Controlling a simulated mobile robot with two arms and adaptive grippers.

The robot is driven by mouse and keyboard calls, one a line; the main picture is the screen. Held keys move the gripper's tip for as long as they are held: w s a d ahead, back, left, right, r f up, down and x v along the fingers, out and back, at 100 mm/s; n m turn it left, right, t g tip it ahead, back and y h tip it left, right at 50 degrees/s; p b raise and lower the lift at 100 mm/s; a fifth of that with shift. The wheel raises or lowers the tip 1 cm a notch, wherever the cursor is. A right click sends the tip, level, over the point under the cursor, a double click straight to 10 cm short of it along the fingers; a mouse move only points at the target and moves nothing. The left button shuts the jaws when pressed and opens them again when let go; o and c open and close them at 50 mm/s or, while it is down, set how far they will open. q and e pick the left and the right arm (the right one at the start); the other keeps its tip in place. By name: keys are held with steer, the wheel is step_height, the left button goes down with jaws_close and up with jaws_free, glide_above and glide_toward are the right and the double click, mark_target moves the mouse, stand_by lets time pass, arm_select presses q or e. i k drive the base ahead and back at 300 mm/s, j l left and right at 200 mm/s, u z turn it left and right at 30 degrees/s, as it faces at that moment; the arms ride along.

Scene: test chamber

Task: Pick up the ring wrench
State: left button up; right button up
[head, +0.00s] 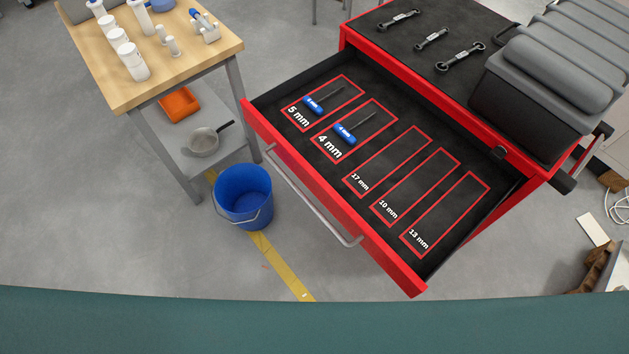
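Three metal wrenches lie apart on the black top of the red tool cabinet in the head view. One wrench (399,20) is at the left, a smaller wrench (432,39) is in the middle, and a larger wrench (460,57) is at the right, near the black case. Each has a pale label too small to read. The larger one shows rounded ends; I cannot tell for sure which is the ring wrench. Neither of my grippers is in view.
The cabinet's drawer (292,158) is open, with two blue-handled hex keys in the 5 mm and 4 mm outlines; the 17, 10 and 13 mm outlines are empty. A black case (530,95) stands right. A wooden table (100,62) and blue bucket (243,196) are left.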

mark_target(477, 47)
steer(key=z, duration=0.85)
